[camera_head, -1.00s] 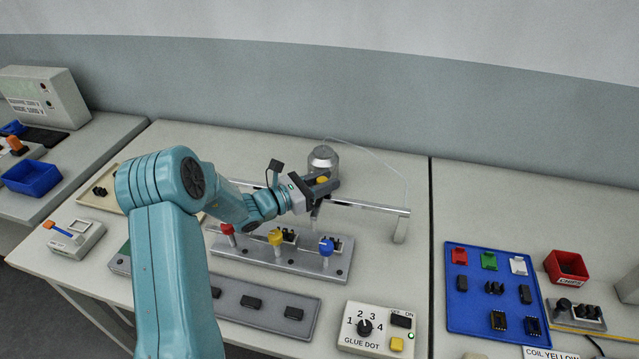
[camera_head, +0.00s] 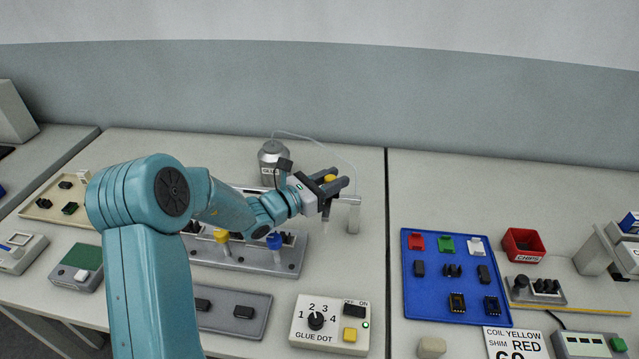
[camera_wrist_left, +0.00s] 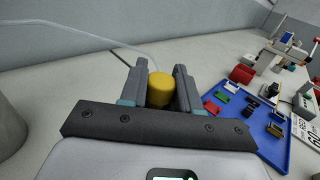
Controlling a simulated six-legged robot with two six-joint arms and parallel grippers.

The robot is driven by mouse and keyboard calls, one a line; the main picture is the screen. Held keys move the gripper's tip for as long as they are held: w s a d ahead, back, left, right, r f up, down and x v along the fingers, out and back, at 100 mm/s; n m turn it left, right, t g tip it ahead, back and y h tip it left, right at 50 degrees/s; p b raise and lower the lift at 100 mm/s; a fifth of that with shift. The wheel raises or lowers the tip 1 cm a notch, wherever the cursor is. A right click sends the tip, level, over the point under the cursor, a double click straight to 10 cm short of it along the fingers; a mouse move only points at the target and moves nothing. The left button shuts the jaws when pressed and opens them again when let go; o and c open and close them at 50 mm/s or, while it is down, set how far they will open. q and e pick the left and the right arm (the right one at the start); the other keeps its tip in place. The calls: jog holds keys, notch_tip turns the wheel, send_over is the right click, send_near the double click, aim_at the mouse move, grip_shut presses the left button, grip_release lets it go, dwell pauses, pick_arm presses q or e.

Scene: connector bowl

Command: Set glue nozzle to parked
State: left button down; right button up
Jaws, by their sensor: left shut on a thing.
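The glue nozzle shows as a yellow knob (camera_head: 330,178) between my left fingers, with a pale thin tip (camera_head: 325,222) hanging below. My left gripper (camera_head: 338,184) is shut on the nozzle's yellow knob, near the right end of a metal rail (camera_head: 342,199). In the left wrist view the yellow knob (camera_wrist_left: 160,90) sits between both fingers. The nozzle's mount on the rail is mostly hidden by the gripper. My right gripper is out of view.
A silver glue pot (camera_head: 273,163) with a thin hose stands behind the rail. A grey fixture (camera_head: 292,263) with coloured knobs lies in front. A glue dot control box (camera_head: 300,335) and a blue tray (camera_head: 440,311) are nearer. The table behind the rail's right end is clear.

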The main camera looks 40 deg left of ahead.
pick_arm(q)
jog(key=shift+w+d+r, duration=0.25)
jog(key=shift+d, duration=0.35)
jog(key=shift+w+d+r, duration=0.1)
jog(key=shift+w+d, duration=0.05)
